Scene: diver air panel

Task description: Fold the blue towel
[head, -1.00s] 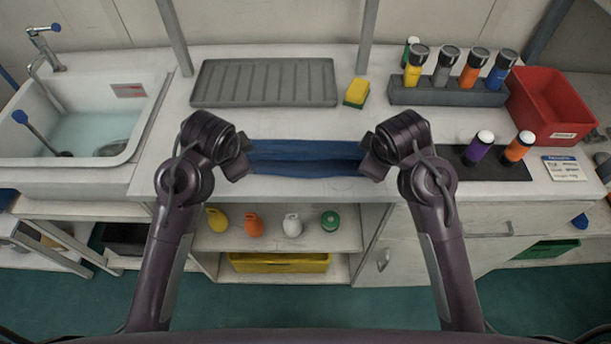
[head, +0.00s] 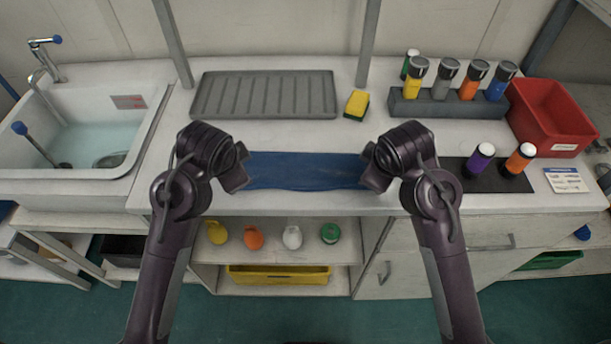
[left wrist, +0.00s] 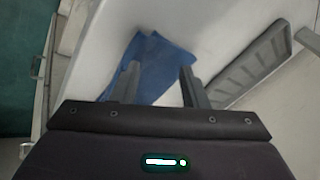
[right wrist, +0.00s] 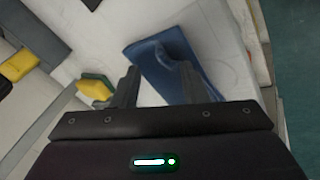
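The blue towel (head: 305,171) lies as a long flat strip on the counter near its front edge, between my two grippers. My left gripper (head: 240,172) is at its left end; in the left wrist view its fingers (left wrist: 159,78) stand apart, with the towel (left wrist: 160,62) beyond and between them. My right gripper (head: 371,173) is at its right end; in the right wrist view its fingers (right wrist: 158,76) are also apart, and the towel (right wrist: 172,62) shows a raised, curled fold. Both grippers look empty. Parts of the towel's ends are hidden behind the grippers in the head view.
A grey ridged tray (head: 265,95) and a yellow-green sponge (head: 356,104) lie behind the towel. The sink (head: 80,130) is at left. A bottle rack (head: 447,106), red bin (head: 550,115) and dark mat (head: 510,182) with two bottles are at right.

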